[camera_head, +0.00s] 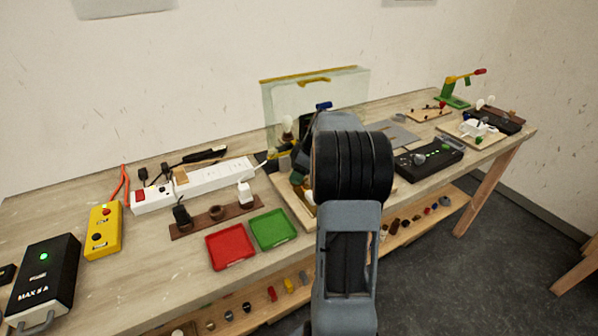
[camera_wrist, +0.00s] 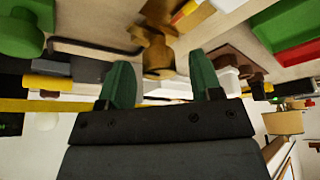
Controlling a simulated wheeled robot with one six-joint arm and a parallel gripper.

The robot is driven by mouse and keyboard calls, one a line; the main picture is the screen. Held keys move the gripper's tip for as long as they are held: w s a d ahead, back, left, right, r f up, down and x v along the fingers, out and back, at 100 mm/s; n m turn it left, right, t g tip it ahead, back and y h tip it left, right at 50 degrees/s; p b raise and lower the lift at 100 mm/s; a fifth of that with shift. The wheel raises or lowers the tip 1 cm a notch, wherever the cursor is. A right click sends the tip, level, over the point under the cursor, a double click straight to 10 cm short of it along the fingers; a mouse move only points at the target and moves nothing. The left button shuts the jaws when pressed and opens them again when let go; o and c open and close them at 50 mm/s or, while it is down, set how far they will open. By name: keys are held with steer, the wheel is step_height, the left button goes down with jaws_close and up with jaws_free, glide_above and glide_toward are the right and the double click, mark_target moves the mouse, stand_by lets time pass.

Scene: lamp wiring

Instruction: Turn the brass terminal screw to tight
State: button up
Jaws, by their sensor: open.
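The brass terminal screw (camera_wrist: 156,52) shows in the wrist view as a brass-coloured upright piece, at the top centre. My gripper (camera_wrist: 162,78) is open, with its two green fingertips apart on either side of the lower end of this brass piece. I see no clear contact, and I cannot tell the screw's turn position. In the head view my arm covers most of the wiring board (camera_head: 284,196), and the screw cannot be made out there.
Beside the screw in the wrist view are a green round knob (camera_wrist: 20,36) and a bent dark rod (camera_wrist: 95,46). In the head view, a clear shield (camera_head: 345,88) stands behind my arm. A red tray (camera_head: 230,246) and green tray (camera_head: 273,229) lie left of it.

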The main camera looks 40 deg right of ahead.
steer(key=shift+c, duration=0.3)
steer(key=c, duration=0.9)
steer(key=shift+o, duration=0.2)
steer(key=shift+f, duration=0.1)
steer(key=m+h+b, duration=0.1)
steer(key=m+b, duration=0.1)
steer(key=m, duration=0.1)
steer(key=shift+t, duration=0.3)
steer(key=m+h, duration=0.1)
steer(key=m, duration=0.3)
steer(key=shift+a+m+h+b, duration=0.15)
steer(key=shift+m+h+b, duration=0.15)
steer(key=shift+h+b, duration=0.1)
steer(key=m, duration=0.2)
steer(key=m+h, duration=0.1)
steer(key=m, duration=0.1)
steer(key=shift+a+m+h+p, duration=0.1)
steer(key=shift+m+h+p, duration=0.2)
steer(key=shift+p, duration=0.1)
steer(key=shift+m+h, duration=0.6)
steer(key=shift+m, duration=1.2)
steer(key=shift+m+g, duration=0.3)
steer(key=shift+g, duration=0.1)
